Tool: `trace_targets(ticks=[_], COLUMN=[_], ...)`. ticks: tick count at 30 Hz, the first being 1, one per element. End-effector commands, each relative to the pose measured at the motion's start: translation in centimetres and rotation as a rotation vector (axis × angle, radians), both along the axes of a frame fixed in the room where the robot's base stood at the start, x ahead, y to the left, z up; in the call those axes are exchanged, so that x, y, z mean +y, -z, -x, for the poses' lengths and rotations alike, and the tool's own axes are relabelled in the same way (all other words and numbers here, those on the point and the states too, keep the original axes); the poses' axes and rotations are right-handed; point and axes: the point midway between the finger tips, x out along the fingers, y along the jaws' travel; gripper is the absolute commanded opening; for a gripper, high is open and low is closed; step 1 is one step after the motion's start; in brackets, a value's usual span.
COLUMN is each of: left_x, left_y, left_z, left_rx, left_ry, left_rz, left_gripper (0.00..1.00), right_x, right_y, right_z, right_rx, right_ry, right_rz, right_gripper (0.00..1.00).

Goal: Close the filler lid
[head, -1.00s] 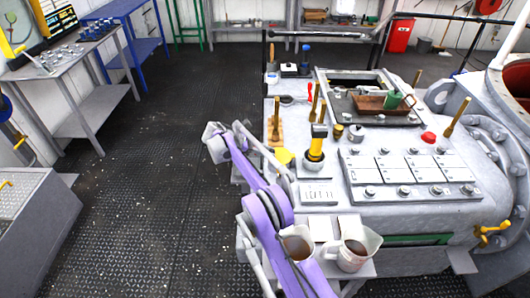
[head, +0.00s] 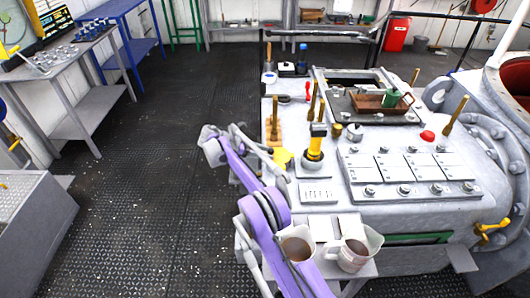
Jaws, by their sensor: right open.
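My right arm, purple and grey, rises from the bottom middle and bends beside the machine's left side. My right gripper (head: 268,158) is open and empty, left of the yellow part and apart from it. Its fingertips are small and hard to make out. My left gripper is not in view.
Two jugs of brown liquid (head: 352,254) stand on a small shelf at the machine's front, close to my right arm. Upright brass levers (head: 456,115) and a brown tray (head: 382,104) with a green can are on top. The dark floor to the left is clear.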

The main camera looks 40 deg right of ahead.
Motion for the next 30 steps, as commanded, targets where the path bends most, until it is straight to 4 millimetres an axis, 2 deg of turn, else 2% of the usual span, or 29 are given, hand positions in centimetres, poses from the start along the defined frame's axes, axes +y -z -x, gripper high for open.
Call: trace_targets(ticks=[2, 7, 17, 24, 30], left_x=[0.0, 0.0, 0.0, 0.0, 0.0], left_y=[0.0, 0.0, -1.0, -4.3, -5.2], left_z=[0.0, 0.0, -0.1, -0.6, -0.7], left_rx=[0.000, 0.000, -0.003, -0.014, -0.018], left_ry=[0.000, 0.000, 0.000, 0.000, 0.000], left_rz=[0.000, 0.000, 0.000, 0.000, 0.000], left_gripper=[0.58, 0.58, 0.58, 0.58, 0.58], right_x=[0.3, 1.3, 6.3, 7.9, 8.4], right_y=[0.4, -0.2, -3.8, -5.3, -5.4], right_z=[0.0, -0.6, -3.5, -4.4, -4.6], right_rx=[-0.002, -0.001, -0.001, -0.002, -0.001], right_ry=[0.004, 0.001, -0.001, -0.001, 0.000], right_rz=[-0.010, -0.010, -0.003, 0.000, 0.001], right_gripper=[0.58, 0.58, 0.58, 0.58, 0.58])
